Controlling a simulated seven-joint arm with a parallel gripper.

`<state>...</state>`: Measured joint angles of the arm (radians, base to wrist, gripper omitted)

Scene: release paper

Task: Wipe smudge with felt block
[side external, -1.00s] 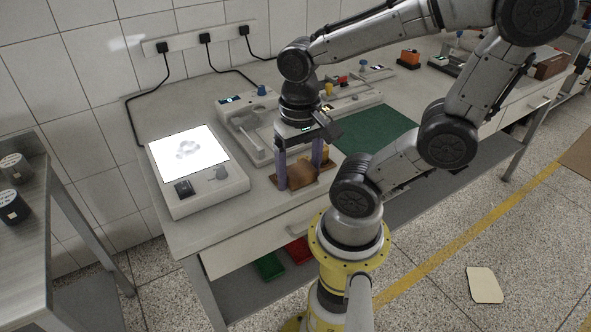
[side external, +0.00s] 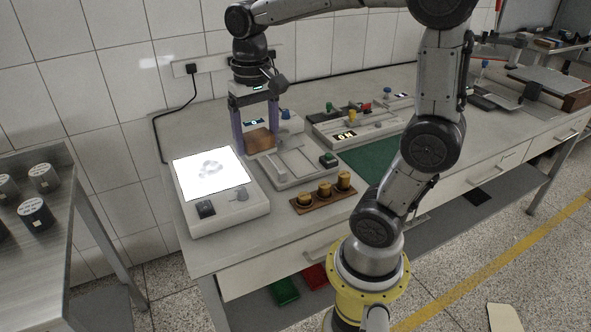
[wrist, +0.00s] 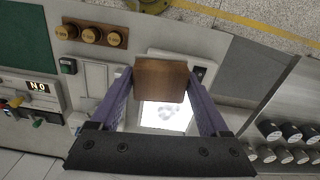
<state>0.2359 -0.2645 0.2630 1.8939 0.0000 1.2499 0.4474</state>
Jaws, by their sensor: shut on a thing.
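My gripper (side external: 256,136) is shut on a brown block (side external: 260,141), with one purple finger on each side of it. The block's felt face cannot be made out. The gripper holds it above the bench, near the back right corner of the white light box (side external: 254,205) in the side view.
A wooden rack (side external: 313,205) with brass-coloured weights stands right of the light box. A grey fixture (side external: 290,178) with a green button lies behind it. A green mat (side external: 372,158) lies further right. A metal side table (side external: 75,265) with dark cylinders stands at left.

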